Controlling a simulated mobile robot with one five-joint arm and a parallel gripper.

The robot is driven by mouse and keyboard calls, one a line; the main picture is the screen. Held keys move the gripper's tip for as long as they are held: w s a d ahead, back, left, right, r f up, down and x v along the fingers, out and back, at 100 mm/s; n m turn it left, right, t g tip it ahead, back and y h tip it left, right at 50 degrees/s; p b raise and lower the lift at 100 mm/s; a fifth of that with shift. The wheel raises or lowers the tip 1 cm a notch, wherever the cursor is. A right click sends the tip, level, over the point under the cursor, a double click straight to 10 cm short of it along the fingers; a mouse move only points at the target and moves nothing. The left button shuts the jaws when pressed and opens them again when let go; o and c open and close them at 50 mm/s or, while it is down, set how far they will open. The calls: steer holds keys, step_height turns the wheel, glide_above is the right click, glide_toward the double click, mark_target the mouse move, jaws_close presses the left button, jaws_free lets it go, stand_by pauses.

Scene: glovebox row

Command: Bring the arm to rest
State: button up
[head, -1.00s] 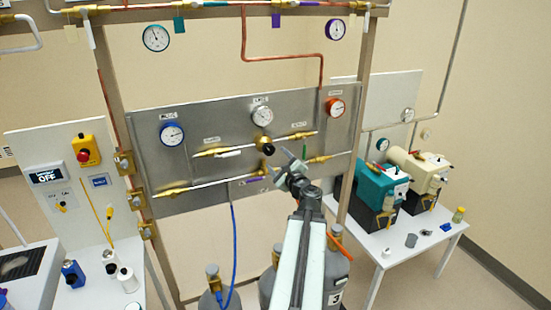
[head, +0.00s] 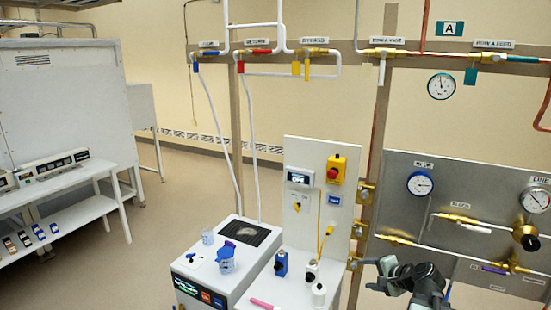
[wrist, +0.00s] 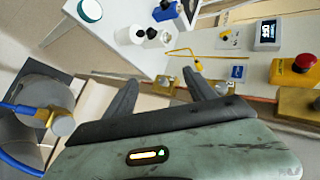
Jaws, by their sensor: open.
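My gripper (head: 408,273) shows at the lower right of the head view, in front of the lower left part of the metal gauge panel (head: 392,210). In the wrist view my gripper (wrist: 160,88) has its two dark fingers apart, with nothing held between them. Beyond the fingers, the wrist view shows the white table with small bottles (wrist: 152,38) and the board with the red emergency button (wrist: 304,63). Most of my arm is outside the head view.
A gas cylinder with a brass valve (wrist: 42,115) is close at left in the wrist view. Open floor (head: 150,210) lies further left.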

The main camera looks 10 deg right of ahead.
steer(key=s+a+f+n+g+h, duration=0.1)
steer(key=s+a+f+n+g, duration=0.1)
steer(key=a, duration=0.6)
steer(key=s+a+f+n+g+h+b, duration=0.1)
steer(key=s+a+f+n+g, duration=0.2)
steer(key=a+f+n, duration=0.3)
steer(key=s+a+f+n+g+h+b, duration=0.1)
steer(key=s+a+f+n+g, duration=0.2)
steer(key=a, duration=0.9)
steer(key=f+n+g, duration=0.1)
steer(key=n+g, duration=0.1)
steer(key=n, duration=0.1)
steer(key=shift+s+n, duration=0.25)
steer(key=shift+n, duration=0.05)
steer(key=shift+f, duration=0.1)
